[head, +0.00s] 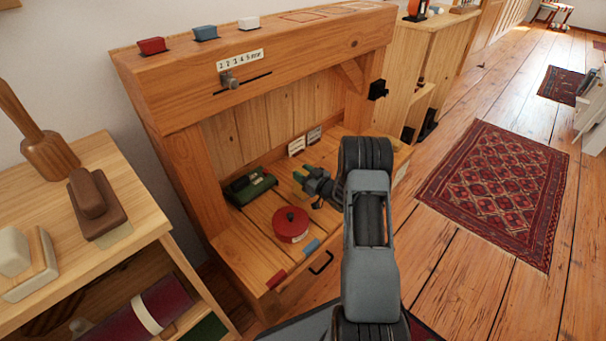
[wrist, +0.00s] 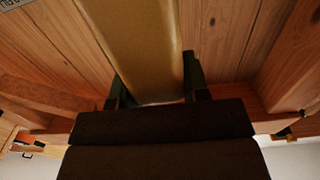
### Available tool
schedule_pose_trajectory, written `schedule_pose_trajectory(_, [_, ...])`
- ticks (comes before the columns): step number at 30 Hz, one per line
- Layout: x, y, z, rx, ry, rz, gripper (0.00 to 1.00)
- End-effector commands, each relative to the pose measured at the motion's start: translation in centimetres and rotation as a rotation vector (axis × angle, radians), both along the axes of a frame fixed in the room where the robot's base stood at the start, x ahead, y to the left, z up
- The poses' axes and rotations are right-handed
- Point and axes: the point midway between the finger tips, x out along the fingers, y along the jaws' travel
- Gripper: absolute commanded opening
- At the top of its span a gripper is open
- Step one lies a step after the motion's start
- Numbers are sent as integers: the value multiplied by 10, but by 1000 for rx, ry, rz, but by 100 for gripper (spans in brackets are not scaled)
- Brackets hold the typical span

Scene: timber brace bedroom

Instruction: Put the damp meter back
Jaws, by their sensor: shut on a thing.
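My gripper (head: 308,182) is over the wooden bench's lower shelf (head: 242,240), right of a dark green device with a black top (head: 250,186). In the wrist view my gripper (wrist: 156,88) is shut on a long ochre-yellow thing (wrist: 132,45), with a dark green finger at each side. Little of the held thing shows in the head view, and I cannot tell whether it is the damp meter. I cannot tell whether it touches the shelf.
A red round tin (head: 291,224) stands on the shelf near my gripper. Small red (head: 276,280) and blue (head: 312,246) blocks lie at its front edge. Two small labels (head: 297,146) are at the back. An overhead beam (head: 270,67) crosses above. The floor right is mostly clear around a rug (head: 497,190).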

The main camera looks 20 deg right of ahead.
Motion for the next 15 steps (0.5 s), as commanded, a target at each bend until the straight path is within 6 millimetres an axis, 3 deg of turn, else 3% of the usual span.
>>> schedule_pose_trajectory(4, [0,0,-4,-1,-1,0,0])
schedule_pose_trajectory(5, [0,0,-3,0,0,0,44])
schedule_pose_trajectory(12, [0,0,-3,0,0,0,67])
schedule_pose_trajectory(15, [0,0,-3,0,0,0,68])
